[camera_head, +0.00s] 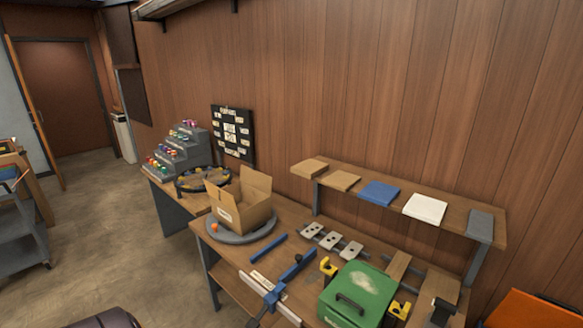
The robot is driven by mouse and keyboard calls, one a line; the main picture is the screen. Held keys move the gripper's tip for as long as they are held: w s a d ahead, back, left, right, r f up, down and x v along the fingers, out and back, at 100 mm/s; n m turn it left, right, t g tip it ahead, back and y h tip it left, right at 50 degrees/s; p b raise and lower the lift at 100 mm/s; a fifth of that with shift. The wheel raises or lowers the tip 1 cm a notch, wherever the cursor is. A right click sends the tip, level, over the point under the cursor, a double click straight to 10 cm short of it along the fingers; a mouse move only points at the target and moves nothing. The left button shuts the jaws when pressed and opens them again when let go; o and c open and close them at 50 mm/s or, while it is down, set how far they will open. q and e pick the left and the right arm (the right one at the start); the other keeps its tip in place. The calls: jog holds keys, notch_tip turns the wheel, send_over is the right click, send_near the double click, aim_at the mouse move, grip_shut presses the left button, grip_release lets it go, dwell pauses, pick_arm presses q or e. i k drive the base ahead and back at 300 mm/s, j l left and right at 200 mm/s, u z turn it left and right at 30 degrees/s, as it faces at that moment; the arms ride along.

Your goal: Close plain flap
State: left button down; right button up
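An open cardboard box (242,218) stands on a round grey turntable (222,237) on the wooden workbench. Its flaps stand up or lean outward: one flap (256,180) rises at the back right, and another (214,192) stands at the left. A dark mark shows on the box's front-left side. I cannot tell at this size which flap is the plain one. The inside of the box is mostly hidden. Neither of my grippers is in view.
A raised shelf (340,188) holds coloured slabs behind. A dark round tray (203,180) and a stepped rack (178,152) stand left.

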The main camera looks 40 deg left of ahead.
aim_at(262, 182)
jog(key=u, duration=1.6)
jog(key=i+j, duration=0.15)
jog(key=j, duration=0.25)
jog(key=z, duration=0.05)
